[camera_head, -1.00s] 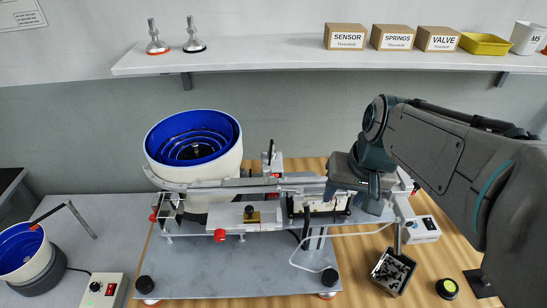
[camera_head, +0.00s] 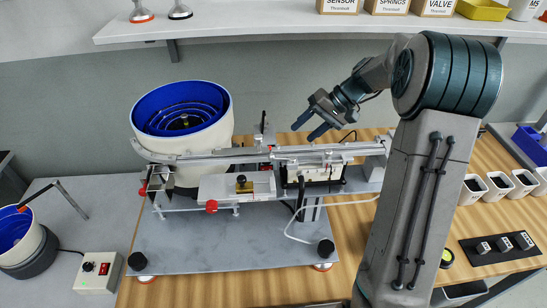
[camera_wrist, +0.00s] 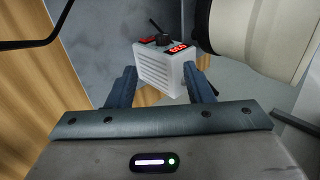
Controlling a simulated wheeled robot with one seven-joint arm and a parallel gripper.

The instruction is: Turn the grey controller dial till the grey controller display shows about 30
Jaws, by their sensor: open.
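My gripper (camera_head: 308,126) is open and empty, raised behind the rail of the feeder in the head view, its fingers pointing left and down. The wrist view shows a pale grey controller box (camera_wrist: 160,70) with vent slots beyond and between my fingertips. A black dial (camera_wrist: 163,40) and a lit red display (camera_wrist: 177,47) are on its top; the digits are too small to read surely. In the head view, a pale controller box (camera_head: 97,272) with a dial and red display stands at bottom left; I cannot tell whether it is the same box.
A white feeder bowl with blue inside (camera_head: 183,112) stands left of my gripper. A metal rail (camera_head: 235,156) crosses the middle. The wall shelf (camera_head: 290,28) is above. Small white bins (camera_head: 498,187) stand at right. My arm blocks part of the bench.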

